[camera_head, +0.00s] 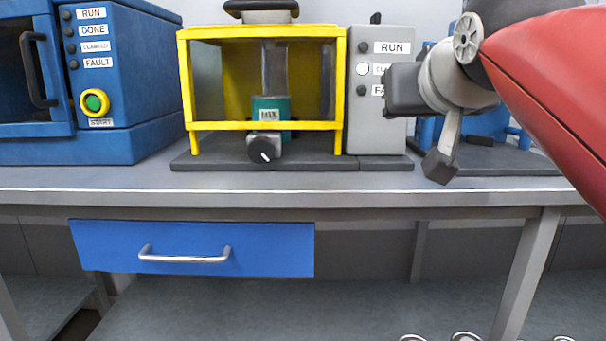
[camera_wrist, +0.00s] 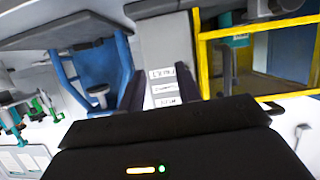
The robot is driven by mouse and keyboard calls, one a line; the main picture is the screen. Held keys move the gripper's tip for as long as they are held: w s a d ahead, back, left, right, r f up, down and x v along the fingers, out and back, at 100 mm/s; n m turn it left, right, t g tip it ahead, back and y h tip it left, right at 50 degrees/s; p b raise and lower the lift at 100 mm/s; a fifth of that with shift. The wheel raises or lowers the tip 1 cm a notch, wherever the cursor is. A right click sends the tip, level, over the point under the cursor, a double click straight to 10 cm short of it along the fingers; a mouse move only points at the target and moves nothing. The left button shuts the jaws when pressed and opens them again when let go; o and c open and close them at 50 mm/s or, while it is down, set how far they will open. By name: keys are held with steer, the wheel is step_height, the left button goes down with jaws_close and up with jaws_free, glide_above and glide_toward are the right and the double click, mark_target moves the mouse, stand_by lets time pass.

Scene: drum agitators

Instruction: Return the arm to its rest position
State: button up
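My gripper (camera_head: 421,128) is in front of the grey control panel (camera_head: 378,128), at the right end of the yellow-framed mixer station, above the bench edge. Its two dark fingertips appear apart in the head view. In the wrist view my gripper (camera_wrist: 165,78) shows a dark finger on each side of the panel's labels, with an empty gap between them. My red arm reaches in from the right and is bent at the grey wrist. The panel's lower labels are partly hidden behind my gripper.
The yellow guard frame (camera_head: 262,126) encloses a teal container (camera_head: 272,104) labelled MIX. A blue machine (camera_head: 130,85) stands at the left, and another blue fixture (camera_head: 490,125) is partly hidden at the right. The bench (camera_head: 130,178) has a blue drawer (camera_head: 190,240), which is shut.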

steer(key=s+f+g, duration=0.2)
steer(key=s+f, duration=0.2)
steer(key=f, duration=0.7)
steer(key=s+f+g+p, duration=0.1)
steer(key=s+f+g, duration=0.2)
steer(key=f, duration=0.9)
steer(key=s+d+f+g+p, duration=0.1)
steer(key=s+f+g, duration=0.2)
steer(key=s+f, duration=0.4)
step_height(320, 180, down, 5)
steer(key=shift+s, duration=0.25)
